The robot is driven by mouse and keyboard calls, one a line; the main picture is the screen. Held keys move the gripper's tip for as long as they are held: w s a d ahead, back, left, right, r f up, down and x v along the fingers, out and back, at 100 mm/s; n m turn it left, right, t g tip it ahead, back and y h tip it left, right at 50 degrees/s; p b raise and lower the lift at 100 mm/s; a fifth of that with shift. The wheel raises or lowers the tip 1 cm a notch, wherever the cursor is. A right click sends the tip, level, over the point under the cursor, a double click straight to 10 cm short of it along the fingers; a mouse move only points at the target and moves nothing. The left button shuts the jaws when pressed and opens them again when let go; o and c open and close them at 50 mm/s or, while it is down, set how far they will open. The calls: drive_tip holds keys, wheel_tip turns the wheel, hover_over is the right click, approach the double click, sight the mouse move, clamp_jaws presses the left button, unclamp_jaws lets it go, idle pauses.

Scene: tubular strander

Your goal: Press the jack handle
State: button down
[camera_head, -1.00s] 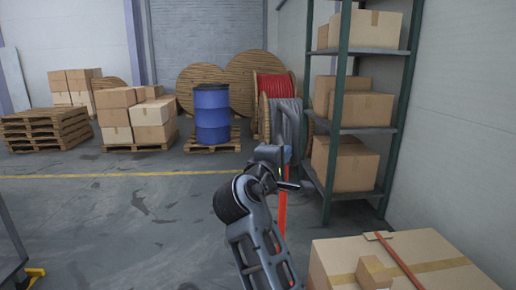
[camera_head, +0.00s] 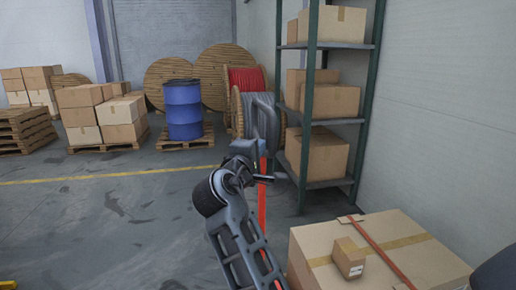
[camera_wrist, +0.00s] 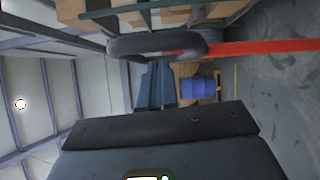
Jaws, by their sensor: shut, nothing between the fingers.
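The jack handle has a dark grey loop grip (camera_wrist: 157,46) on a red bar (camera_wrist: 258,47); in the wrist view it lies sideways across the top, just beyond my gripper (camera_wrist: 165,125). The jack's lower body is hidden by my arm.
A large carton (camera_head: 420,262) with a small box (camera_head: 348,258) on it stands at the lower right. A green shelf (camera_head: 305,150) with boxes is behind it. A blue drum (camera_head: 184,110) and cable spools (camera_head: 242,85) stand at the back.

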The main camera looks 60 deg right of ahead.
drive_tip(key=a+b, duration=0.2)
drive_tip(key=a, duration=0.9)
drive_tip(key=shift+w+a, duration=0.2)
drive_tip(key=shift+w, duration=0.15)
drive_tip(key=shift+f+t, duration=0.1)
drive_tip(key=shift+t, duration=0.2)
